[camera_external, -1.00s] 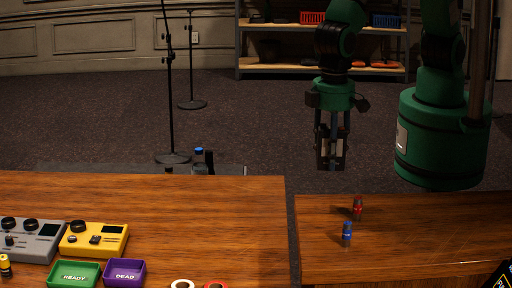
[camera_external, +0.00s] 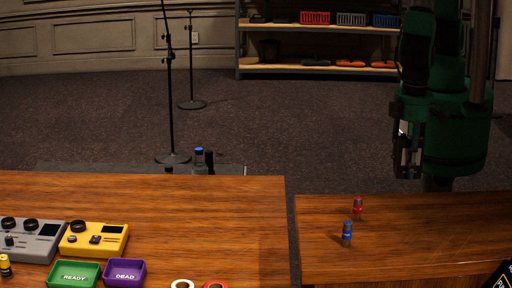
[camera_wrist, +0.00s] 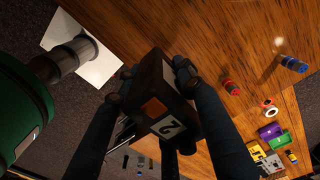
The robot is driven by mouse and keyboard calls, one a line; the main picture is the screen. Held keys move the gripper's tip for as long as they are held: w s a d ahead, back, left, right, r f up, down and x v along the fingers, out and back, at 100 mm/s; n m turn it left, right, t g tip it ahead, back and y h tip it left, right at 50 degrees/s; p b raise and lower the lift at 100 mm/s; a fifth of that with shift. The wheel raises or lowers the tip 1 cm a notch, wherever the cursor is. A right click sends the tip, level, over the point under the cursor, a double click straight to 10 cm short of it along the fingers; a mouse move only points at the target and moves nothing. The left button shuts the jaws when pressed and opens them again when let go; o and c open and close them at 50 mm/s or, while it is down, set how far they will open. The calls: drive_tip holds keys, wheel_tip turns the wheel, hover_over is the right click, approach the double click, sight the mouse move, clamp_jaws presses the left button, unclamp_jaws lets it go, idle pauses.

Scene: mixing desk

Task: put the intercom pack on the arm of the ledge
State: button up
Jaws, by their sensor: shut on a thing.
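The intercom pack (camera_wrist: 160,95) is a dark box with an orange patch and a white label reading 2, seen close up in the wrist view. My gripper (camera_external: 407,170) is shut on it, with fingers on both sides of the box. In the external view my gripper hangs at the right, in front of my green arm, and the pack is hard to make out there. The right wooden surface (camera_external: 440,225) lies below and nearer the camera. I cannot tell which part is the arm of the ledge.
A red small cylinder (camera_external: 357,207) and a blue one (camera_external: 347,234) stand on the right surface. The left desk (camera_external: 180,215) bears a green READY bin (camera_external: 73,275), a purple DEAD bin (camera_external: 124,273), tape rolls and a yellow device (camera_external: 94,239). A narrow gap separates the surfaces.

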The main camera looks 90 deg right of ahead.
drive_tip(key=shift+w+a+f, duration=0.1)
drive_tip(key=shift+f, duration=1.4)
drive_tip(key=p, duration=0.2)
hover_over(385, 233)
drive_tip(key=shift+a+f, duration=0.1)
drive_tip(key=shift+f, duration=0.6)
drive_tip(key=shift+f+p, duration=0.55)
drive_tip(key=shift+f, duration=1.2)
drive_tip(key=shift+f, duration=0.1)
drive_tip(key=o, duration=1.4)
